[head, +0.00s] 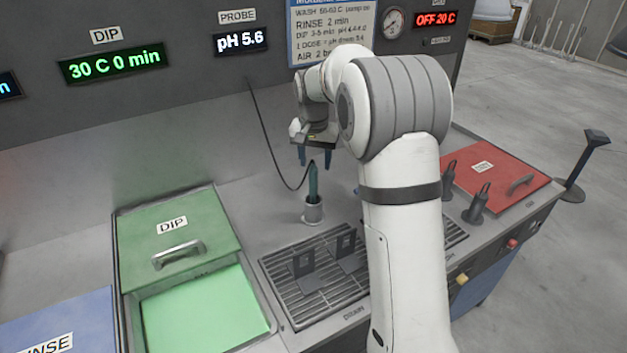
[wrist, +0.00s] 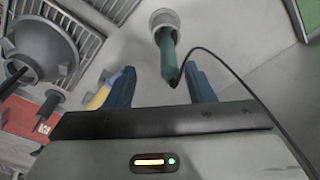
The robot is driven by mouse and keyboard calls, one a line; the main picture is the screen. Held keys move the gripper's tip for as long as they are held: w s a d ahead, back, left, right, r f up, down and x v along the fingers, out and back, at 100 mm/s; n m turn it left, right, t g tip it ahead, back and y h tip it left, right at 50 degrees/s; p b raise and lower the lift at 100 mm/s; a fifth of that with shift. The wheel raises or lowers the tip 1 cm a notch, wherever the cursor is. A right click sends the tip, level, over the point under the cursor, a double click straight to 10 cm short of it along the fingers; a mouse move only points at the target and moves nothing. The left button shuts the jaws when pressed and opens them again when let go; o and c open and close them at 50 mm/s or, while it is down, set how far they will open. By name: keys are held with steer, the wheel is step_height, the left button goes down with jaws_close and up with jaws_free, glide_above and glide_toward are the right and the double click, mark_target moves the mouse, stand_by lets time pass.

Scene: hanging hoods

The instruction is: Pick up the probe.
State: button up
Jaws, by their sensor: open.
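The probe (head: 313,182) is a teal-green stick with a black cable from its top. It stands upright in a small grey cup holder (head: 312,212) on the counter. In the wrist view the probe (wrist: 168,55) points toward me from its round holder (wrist: 164,18). My gripper (head: 314,157) is above the holder, pointing down, with blue fingers. In the wrist view my gripper (wrist: 162,88) is open, and the probe's top lies between the two fingers, nearer the right one. I cannot tell whether it touches.
The black cable (head: 263,130) runs from the wall panel down to the probe. A drain grate (head: 280,273) with black brackets lies in front. A green DIP lid (head: 172,238) half covers a basin at left. A red lid (head: 500,170) and black handles are at right.

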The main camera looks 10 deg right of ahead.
mark_target(313, 177)
steer(key=w, duration=0.1)
steer(key=w+f, duration=0.1)
steer(key=shift+w, duration=0.3)
steer(key=shift+w+f+m+p, duration=0.2)
steer(key=shift+m+p, duration=0.1)
steer(key=f, duration=0.2)
steer(key=f+p, duration=0.1)
steer(key=f, duration=0.2)
steer(key=f+p, duration=0.1)
steer(key=f, duration=0.1)
steer(key=shift+w+d+f, duration=0.1)
steer(key=shift+w+f, duration=0.15)
steer(key=shift+c, duration=0.3)
jaws_close()
